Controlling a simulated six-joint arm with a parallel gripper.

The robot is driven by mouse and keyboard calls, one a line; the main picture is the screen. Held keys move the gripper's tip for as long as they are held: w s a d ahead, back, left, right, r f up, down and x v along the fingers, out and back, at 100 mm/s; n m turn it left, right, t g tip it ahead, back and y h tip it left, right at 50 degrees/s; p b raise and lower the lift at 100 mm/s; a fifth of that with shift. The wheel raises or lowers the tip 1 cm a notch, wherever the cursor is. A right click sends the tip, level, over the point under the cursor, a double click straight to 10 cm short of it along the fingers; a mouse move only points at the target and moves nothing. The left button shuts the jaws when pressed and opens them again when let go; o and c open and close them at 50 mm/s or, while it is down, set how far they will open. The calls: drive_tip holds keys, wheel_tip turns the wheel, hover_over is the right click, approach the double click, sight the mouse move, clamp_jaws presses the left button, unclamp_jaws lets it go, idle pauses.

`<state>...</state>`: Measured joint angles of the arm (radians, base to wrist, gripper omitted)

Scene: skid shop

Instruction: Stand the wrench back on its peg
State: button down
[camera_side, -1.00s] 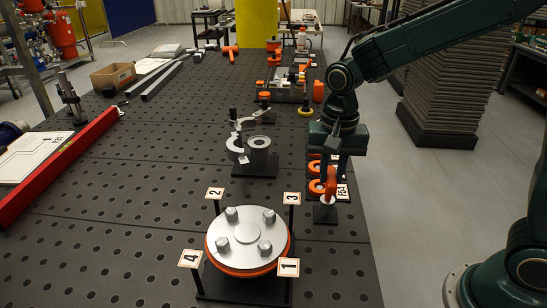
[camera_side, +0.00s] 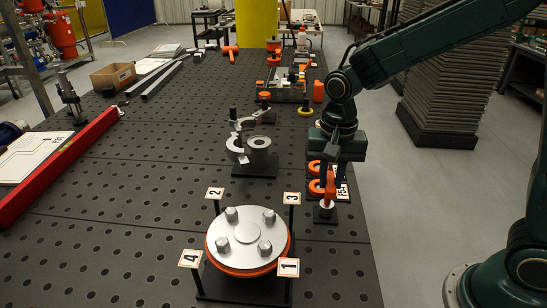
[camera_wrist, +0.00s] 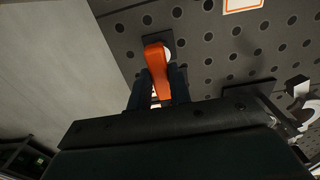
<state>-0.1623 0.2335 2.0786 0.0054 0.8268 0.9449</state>
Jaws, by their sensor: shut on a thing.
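The orange wrench (camera_side: 330,186) is between the fingers of my gripper (camera_side: 334,167), which is shut on it. It hangs close to upright, with its lower end at the small dark stand (camera_side: 326,217) near the table's right edge. A pale round part shows at the wrench's lower end; I cannot tell whether the wrench is on the peg or just above it. In the wrist view the orange wrench (camera_wrist: 157,66) reaches out between my two dark fingers (camera_wrist: 160,88), over the dark base plate (camera_wrist: 157,40). The peg is mostly hidden.
Orange rings (camera_side: 314,187) and a label card (camera_side: 342,192) lie just behind the stand. A bolted flange (camera_side: 247,240) with numbered tags is to the left. A grey pipe fitting (camera_side: 258,145) stands farther back. The table in front of the stand is clear.

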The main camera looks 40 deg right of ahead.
drive_tip(key=shift+f, duration=0.15)
drive_tip(key=c, duration=1)
unclamp_jaws()
drive_tip(key=shift+o, duration=0.2)
drive_tip(key=shift+r, duration=1.5)
drive_tip(key=shift+r, duration=0.1)
drive_tip(key=shift+r, duration=1.9)
drive_tip(key=shift+s+r, duration=0.1)
